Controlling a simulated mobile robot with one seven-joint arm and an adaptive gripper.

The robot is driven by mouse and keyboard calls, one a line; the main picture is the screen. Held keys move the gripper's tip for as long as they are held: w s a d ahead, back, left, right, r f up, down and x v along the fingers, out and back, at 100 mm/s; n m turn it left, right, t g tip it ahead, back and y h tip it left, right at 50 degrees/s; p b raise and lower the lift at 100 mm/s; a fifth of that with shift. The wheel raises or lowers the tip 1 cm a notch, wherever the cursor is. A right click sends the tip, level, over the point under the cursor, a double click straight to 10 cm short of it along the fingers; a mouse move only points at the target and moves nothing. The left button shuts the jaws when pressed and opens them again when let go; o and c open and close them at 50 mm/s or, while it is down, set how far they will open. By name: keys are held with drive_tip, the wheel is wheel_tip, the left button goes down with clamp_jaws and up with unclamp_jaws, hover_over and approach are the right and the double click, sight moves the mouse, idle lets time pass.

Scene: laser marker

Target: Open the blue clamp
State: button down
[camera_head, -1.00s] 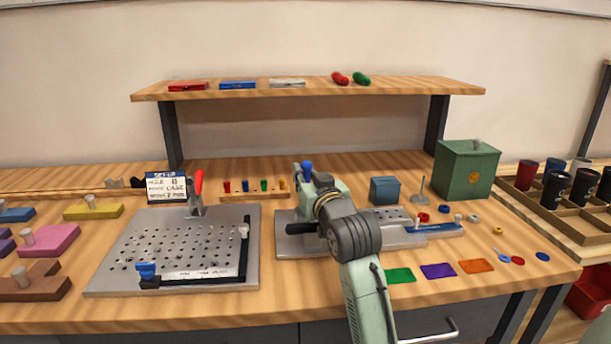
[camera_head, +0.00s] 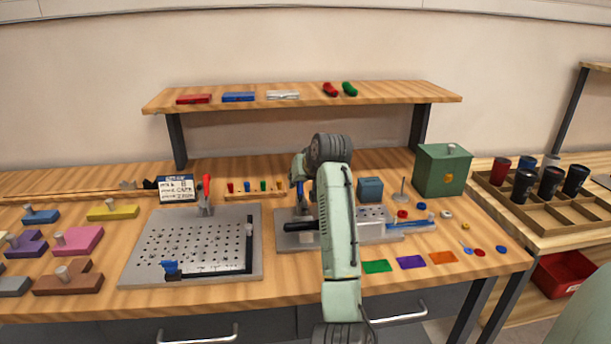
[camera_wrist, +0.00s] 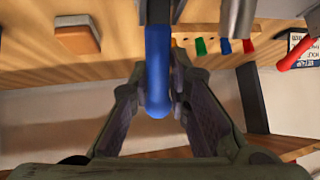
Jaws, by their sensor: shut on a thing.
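The blue clamp's handle (camera_head: 300,188) shows as a small upright blue strip on the middle metal fixture (camera_head: 290,243), just left of my arm. In the wrist view the blue handle (camera_wrist: 158,65) is a rounded blue bar between my two fingers. My gripper (camera_wrist: 160,82) is shut on this handle, with a finger on each side. In the head view my gripper (camera_head: 299,172) is at the handle's top, partly hidden by my wrist. The clamp's base and much of the fixture behind my arm are hidden.
Left is a perforated plate (camera_head: 190,240) with a red-handled clamp (camera_head: 206,188) and a blue knob (camera_head: 171,268). A black bar (camera_head: 275,227) juts from the middle fixture. A blue box (camera_head: 370,189) and green box (camera_head: 442,170) stand right. A shelf (camera_head: 300,103) spans above.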

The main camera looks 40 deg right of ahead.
drive_tip(key=shift+w+d+f+m+g+y, duration=0.2)
drive_tip(key=shift+f+g+y, duration=0.3)
drive_tip(key=shift+g, duration=0.4)
drive_tip(key=shift+w+d+f+m+g+y, duration=0.1)
drive_tip(key=shift+w+d+f+g+y, duration=0.25)
drive_tip(key=shift+g, duration=0.55)
drive_tip(key=shift+s+f, duration=0.1)
drive_tip(key=shift+f, duration=0.05)
drive_tip(key=c, duration=1.6)
unclamp_jaws()
drive_tip(key=shift+o, duration=0.2)
drive_tip(key=shift+a, duration=0.1)
drive_tip(key=shift+s+r, duration=0.1)
drive_tip(key=shift+r, duration=0.4)
drive_tip(key=v, duration=1.1)
